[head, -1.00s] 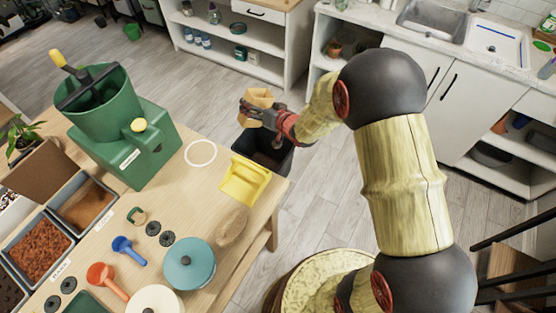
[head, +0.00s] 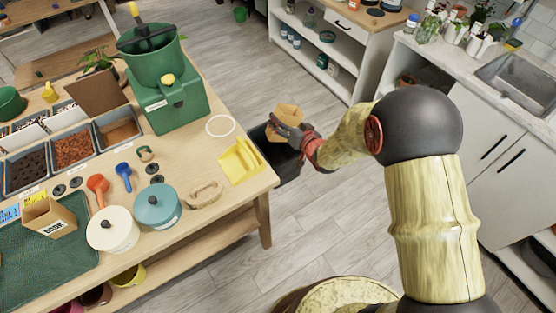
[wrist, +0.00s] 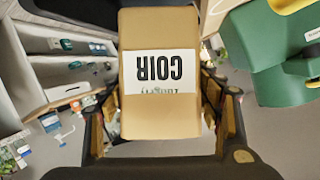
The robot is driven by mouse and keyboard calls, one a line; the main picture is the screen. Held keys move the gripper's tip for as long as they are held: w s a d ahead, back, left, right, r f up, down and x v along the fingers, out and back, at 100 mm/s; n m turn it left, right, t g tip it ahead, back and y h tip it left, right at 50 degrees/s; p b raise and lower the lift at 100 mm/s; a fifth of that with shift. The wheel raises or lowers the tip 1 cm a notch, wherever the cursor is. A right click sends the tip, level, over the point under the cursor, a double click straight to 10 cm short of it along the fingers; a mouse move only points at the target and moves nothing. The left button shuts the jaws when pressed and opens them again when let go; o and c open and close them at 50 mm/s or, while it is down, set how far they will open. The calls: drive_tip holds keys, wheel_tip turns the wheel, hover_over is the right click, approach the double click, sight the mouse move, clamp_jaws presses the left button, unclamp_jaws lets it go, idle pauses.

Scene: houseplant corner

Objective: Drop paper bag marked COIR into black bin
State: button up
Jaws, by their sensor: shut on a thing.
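The paper bag marked COIR (wrist: 160,108) fills the middle of the wrist view, its label upside down. It also shows in the head view (head: 288,115) as a small brown shape. My gripper (head: 279,128) is shut on the bag and holds it up at the table's right end. The black bin (head: 287,164) stands on the floor beside the table. In the head view the bag and my gripper overlap the bin's upper part, so its opening is mostly hidden.
The wooden table (head: 205,160) holds a green machine (head: 175,105), a yellow scoop tray (head: 241,161), a teal pot (head: 157,205) and a white pot (head: 112,231). White shelves (head: 325,60) stand behind. Grey floor is open between table and cabinets.

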drive_tip(key=shift+d+f+b, duration=0.15)
drive_tip(key=shift+f+b, duration=0.15)
drive_tip(key=shift+f, duration=0.25)
drive_tip(key=shift+f+b, duration=1.2)
drive_tip(key=shift+f, duration=0.75)
drive_tip(key=o, duration=1.2)
drive_tip(key=shift+o, duration=0.2)
drive_tip(key=shift+s+r, duration=0.1)
drive_tip(key=v, duration=1.1)
drive_tip(key=shift+s+d, duration=0.2)
drive_tip(key=shift+s, duration=0.15)
